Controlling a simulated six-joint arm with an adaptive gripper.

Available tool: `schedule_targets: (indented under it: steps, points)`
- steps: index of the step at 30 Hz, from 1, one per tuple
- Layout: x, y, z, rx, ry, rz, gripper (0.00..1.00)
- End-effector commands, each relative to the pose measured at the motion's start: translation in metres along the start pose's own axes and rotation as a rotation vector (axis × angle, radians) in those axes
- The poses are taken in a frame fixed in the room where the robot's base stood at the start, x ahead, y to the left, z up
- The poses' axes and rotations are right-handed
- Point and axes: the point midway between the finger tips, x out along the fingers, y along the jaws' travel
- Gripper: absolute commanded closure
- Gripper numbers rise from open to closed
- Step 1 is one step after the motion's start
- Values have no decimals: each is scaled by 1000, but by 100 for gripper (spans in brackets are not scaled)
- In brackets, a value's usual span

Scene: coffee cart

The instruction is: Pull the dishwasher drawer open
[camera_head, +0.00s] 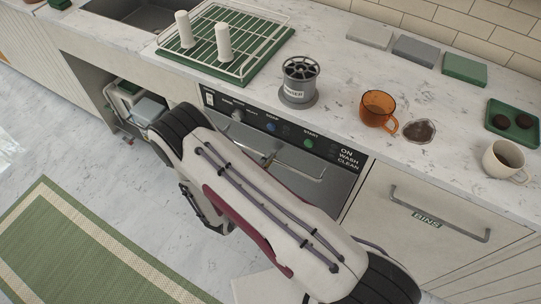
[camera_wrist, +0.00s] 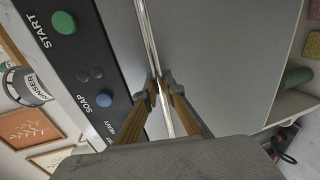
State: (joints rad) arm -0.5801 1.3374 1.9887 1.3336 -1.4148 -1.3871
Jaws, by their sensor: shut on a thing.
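The dishwasher drawer (camera_head: 329,191) has a steel front under a black control panel (camera_head: 272,126) in the head view. Its front also shows in the wrist view (camera_wrist: 225,60). A thin metal bar handle (camera_wrist: 149,38) runs along the front. My gripper (camera_wrist: 160,88) is shut on this handle, one finger on each side of it. In the head view my arm covers the gripper and the left part of the drawer front. The drawer front stands below the panel; I cannot tell whether it sits flush with the counter front.
On the counter stand a rinser (camera_head: 299,82), an orange cup (camera_head: 378,108), a white mug (camera_head: 503,160) and a drying rack (camera_head: 224,45). A bins drawer (camera_head: 422,235) is to the right. A shelf opening (camera_head: 133,108) is at left. A green rug (camera_head: 85,250) lies on the floor.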

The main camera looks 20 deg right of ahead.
Motion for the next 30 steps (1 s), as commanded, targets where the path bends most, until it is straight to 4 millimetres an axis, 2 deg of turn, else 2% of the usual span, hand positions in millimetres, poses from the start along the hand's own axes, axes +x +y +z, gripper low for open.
schedule_targets:
  steps: [11, 30]
  points:
    - [-45, -9, -1, -4, 5, -1, 100]
    - [-152, -31, -1, -1, 5, -1, 100]
